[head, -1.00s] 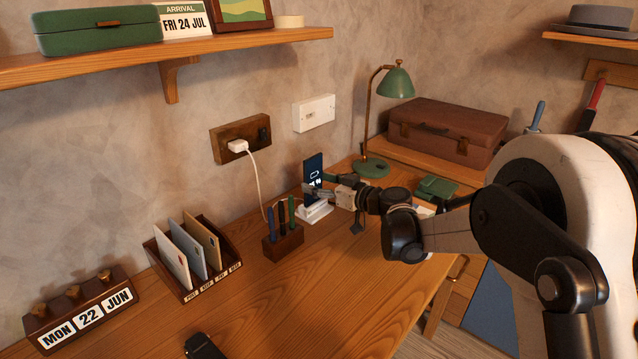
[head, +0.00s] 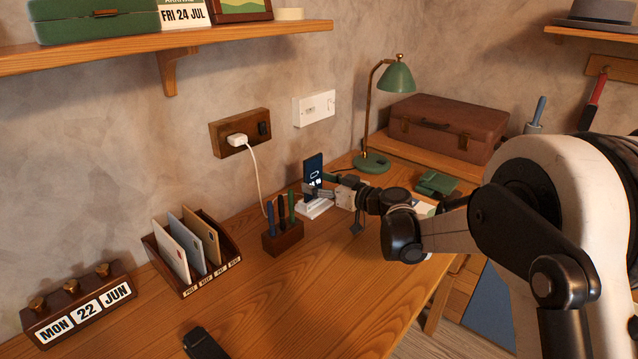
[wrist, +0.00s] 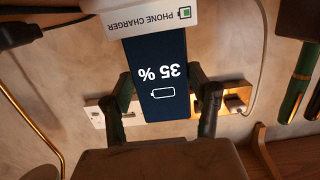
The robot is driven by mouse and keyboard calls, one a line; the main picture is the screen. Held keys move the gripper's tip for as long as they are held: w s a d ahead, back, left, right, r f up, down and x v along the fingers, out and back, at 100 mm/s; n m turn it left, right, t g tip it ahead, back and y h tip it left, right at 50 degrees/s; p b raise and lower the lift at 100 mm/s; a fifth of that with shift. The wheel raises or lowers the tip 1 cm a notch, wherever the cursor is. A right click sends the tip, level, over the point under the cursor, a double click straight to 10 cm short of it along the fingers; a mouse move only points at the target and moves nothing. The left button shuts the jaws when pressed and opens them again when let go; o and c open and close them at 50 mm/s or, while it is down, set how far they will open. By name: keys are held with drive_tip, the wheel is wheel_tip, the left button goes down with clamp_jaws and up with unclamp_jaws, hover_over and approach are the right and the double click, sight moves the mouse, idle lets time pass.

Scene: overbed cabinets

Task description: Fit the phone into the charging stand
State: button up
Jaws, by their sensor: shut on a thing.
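The dark blue phone (head: 313,168) stands upright at the white charging stand (head: 314,208) on the desk. In the wrist view the phone (wrist: 158,75) appears upside down, its lit screen showing 35 % and a battery icon. Its lower end meets the stand's plate marked PHONE CHARGER (wrist: 150,16); how deep it sits behind the plate is hidden. My gripper (head: 316,190) is shut on the phone, with one finger along each side edge in the wrist view (wrist: 163,95).
A pen holder (head: 283,240) with several pens stands just left of the stand. A white cable (head: 256,180) hangs from the wall socket behind it. A green lamp (head: 372,163) stands behind to the right. The letter rack (head: 200,262) is farther left; the front desk is mostly clear.

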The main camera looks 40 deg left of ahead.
drive_tip(key=o, duration=1.4)
drive_tip(key=shift+c, duration=0.2)
drive_tip(key=shift+d, duration=0.1)
drive_tip(key=d+r, duration=0.1)
drive_tip(key=d, duration=1)
drive_tip(key=shift+s+d+r, duration=0.2)
drive_tip(key=shift+s+d, duration=0.2)
drive_tip(key=shift+s, duration=0.05)
